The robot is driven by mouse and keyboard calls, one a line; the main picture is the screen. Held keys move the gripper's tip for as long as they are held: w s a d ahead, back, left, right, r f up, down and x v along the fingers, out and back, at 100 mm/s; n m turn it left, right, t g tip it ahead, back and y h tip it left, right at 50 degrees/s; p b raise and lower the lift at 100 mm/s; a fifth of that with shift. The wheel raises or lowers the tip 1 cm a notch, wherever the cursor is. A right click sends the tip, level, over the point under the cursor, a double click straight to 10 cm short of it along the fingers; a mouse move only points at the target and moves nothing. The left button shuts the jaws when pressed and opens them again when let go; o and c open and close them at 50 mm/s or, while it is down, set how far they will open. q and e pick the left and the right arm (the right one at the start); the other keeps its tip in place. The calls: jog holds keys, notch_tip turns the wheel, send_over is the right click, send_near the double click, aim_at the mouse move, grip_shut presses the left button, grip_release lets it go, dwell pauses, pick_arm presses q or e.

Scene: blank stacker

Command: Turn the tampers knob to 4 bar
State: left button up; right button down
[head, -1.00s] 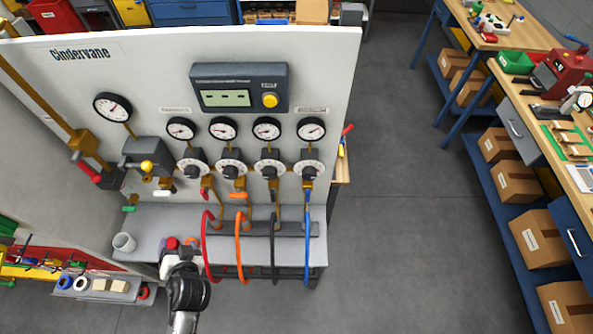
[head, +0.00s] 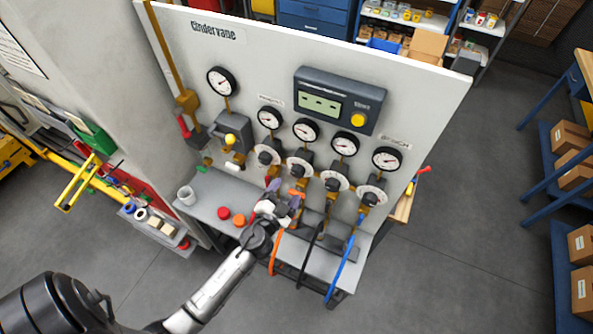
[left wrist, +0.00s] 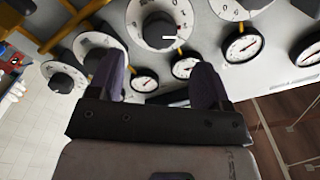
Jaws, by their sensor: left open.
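Four black regulator knobs on white dials sit in a row on the grey panel, under four small gauges. From left they are the first knob (head: 265,156), second knob (head: 300,168), third knob (head: 333,181) and fourth knob (head: 371,195). The small labels are too blurred to read, so I cannot tell which knob is the tampers one. My left gripper (head: 284,192) is open and empty, in front of and below the row. In the left wrist view, a large knob (left wrist: 158,28) shows beyond the gap between the purple fingers (left wrist: 161,68), apart from them. My right gripper is out of view.
A display box (head: 338,101) is above. Floor to the right is clear.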

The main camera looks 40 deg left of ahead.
aim_at(296, 174)
pick_arm(q)
jog(key=x, duration=0.7)
jog(key=shift+w+a+p, duration=0.1)
jog(key=shift+w+p, duration=0.2)
jog(key=shift+p, duration=0.1)
jog(key=shift+c, duration=0.4)
jog(key=c, duration=0.8)
jog(key=shift+c, duration=0.2)
